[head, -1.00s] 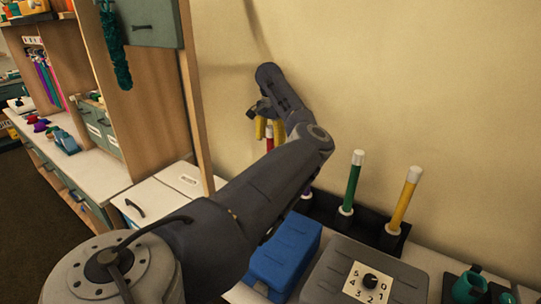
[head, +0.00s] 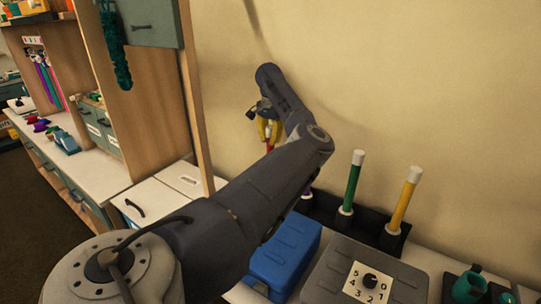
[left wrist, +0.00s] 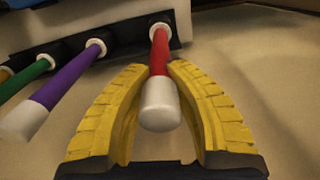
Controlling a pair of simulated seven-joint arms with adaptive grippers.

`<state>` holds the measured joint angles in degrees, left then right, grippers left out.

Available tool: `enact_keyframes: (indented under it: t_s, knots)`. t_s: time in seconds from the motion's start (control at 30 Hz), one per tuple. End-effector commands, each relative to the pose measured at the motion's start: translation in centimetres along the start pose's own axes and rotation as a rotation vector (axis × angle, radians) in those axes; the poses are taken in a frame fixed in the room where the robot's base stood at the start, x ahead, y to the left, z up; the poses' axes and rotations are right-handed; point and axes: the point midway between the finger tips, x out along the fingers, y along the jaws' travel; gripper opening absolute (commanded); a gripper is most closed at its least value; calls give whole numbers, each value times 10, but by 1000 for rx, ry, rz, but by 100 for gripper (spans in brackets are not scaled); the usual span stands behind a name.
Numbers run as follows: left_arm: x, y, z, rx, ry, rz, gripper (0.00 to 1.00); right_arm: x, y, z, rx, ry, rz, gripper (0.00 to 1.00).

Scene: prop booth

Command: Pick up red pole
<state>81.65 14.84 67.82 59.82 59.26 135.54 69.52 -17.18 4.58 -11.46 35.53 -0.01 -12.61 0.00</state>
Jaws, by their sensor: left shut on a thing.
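The red pole (left wrist: 160,50) has a white end cap and lies between the yellow fingers of my left gripper (left wrist: 159,67) in the left wrist view. The fingers are shut on its red part, with the white cap on the near side of the fingertips. The pole's far end meets a white ring in the dark rack (left wrist: 122,44). In the head view my left gripper (head: 269,132) is near the wall, with a sliver of red between its fingers. My arm hides most of the pole there. My right gripper is not in view.
A purple pole (left wrist: 66,78) and a green pole (head: 352,183) stand in the rack, with a yellow pole (head: 404,200) at its right end. A blue box (head: 285,255) and a grey box with a number dial (head: 370,280) are in front. The wall is close behind.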

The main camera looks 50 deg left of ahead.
Motion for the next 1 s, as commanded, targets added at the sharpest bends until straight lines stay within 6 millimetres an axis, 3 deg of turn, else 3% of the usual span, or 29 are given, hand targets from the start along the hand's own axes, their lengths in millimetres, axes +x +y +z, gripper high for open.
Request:
enact_keyframes:
  t_s: [0.37, 0.57, 1.0]
  knots:
    - [-1, 0, 0, 0, 1, 0, 0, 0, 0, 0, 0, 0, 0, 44]
    - [-12, 0, 0, -1, 1, -1, 0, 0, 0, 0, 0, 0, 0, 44]
    - [-78, 0, -1, 1, 4, 0, 0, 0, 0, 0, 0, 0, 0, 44]
